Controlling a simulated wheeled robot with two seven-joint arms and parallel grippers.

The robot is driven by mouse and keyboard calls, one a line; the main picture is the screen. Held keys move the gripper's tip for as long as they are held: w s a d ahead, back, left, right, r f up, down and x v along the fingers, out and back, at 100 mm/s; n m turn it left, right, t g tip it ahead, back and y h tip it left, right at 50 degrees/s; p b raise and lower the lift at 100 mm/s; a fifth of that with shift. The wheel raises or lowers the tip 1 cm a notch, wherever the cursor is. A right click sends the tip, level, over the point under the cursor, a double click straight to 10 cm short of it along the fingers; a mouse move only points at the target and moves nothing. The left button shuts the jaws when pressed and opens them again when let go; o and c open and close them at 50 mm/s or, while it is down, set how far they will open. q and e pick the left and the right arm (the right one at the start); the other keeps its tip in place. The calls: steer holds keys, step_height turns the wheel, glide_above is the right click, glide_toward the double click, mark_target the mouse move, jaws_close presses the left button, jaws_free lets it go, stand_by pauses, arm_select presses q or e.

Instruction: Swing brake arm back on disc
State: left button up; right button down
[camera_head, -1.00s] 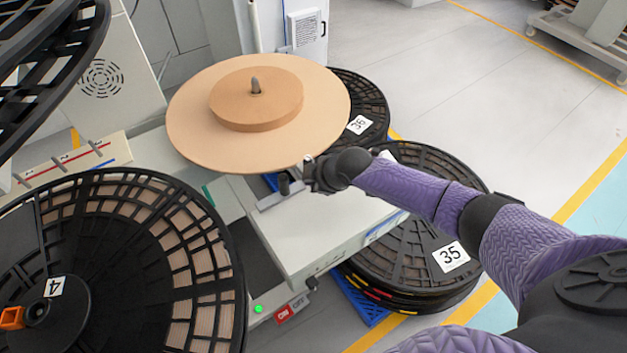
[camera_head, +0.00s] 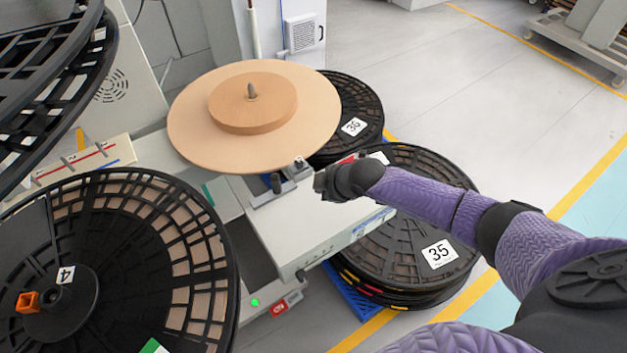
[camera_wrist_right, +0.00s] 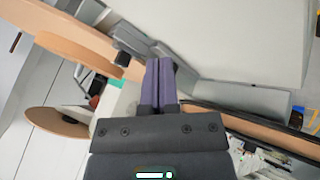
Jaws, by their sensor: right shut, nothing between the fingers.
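The tan disc (camera_head: 190,135) lies flat on the station, with a smaller, thicker tan roll (camera_head: 253,105) and a grey spindle tip on top. At its near right edge are a small grey metal arm (camera_head: 292,175) and a dark upright knob (camera_head: 276,184), which look like the brake arm parts. I cannot tell whether the arm touches the disc. My right gripper (camera_head: 322,183) is just right of them, apart, shut and empty. In the right wrist view its purple fingers (camera_wrist_right: 160,75) are together, with a dark block (camera_wrist_right: 130,40) beside the tan disc edge (camera_wrist_right: 80,38). My left gripper is out of view.
A large black reel marked 4 (camera_head: 120,215) stands at lower left, with another (camera_head: 45,85) above. Black reels marked 35 (camera_head: 405,270) and 36 (camera_head: 365,105) lie stacked beside the white station housing (camera_head: 310,235).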

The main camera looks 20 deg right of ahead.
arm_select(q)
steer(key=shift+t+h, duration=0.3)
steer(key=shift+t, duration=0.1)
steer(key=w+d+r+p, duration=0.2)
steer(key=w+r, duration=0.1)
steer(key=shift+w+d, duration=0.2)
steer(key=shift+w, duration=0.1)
arm_select(e)
step_height(320, 180, up, 5)
steer(key=s+d, duration=0.2)
steer(key=d, duration=0.1)
steer(key=shift+s, duration=0.2)
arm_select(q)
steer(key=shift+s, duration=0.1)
